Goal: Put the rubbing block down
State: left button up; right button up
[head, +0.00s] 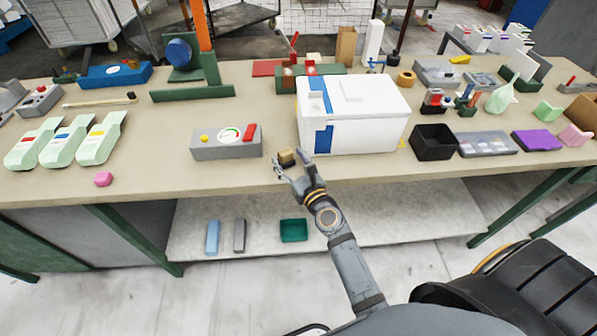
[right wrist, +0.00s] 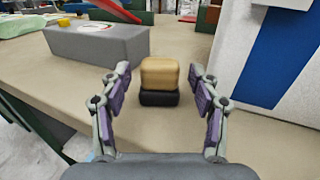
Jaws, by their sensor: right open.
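The rubbing block (right wrist: 159,75), tan on top with a dark lower part, stands upright on the bench (head: 250,172) near its front edge. In the head view the rubbing block (head: 287,157) is just beyond my right gripper (head: 291,169). In the right wrist view my right gripper (right wrist: 159,95) is open, with its two fingers apart on either side of the space in front of the block. The fingers do not appear to touch the block. My left gripper is not in view.
A grey box with a gauge (head: 226,143) stands left of the block. A big white box (head: 360,118) stands close on the right. A black open bin (head: 434,140) is further right. Bare bench lies left of the grey box, around a pink piece (head: 103,179).

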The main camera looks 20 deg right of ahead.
jog(key=s+d+b, duration=0.1)
jog(key=s+b, duration=0.1)
jog(key=s, duration=0.7)
jog(key=shift+s+b, duration=0.25)
jog(key=shift+b, duration=0.05)
jog(key=shift+r, duration=0.1)
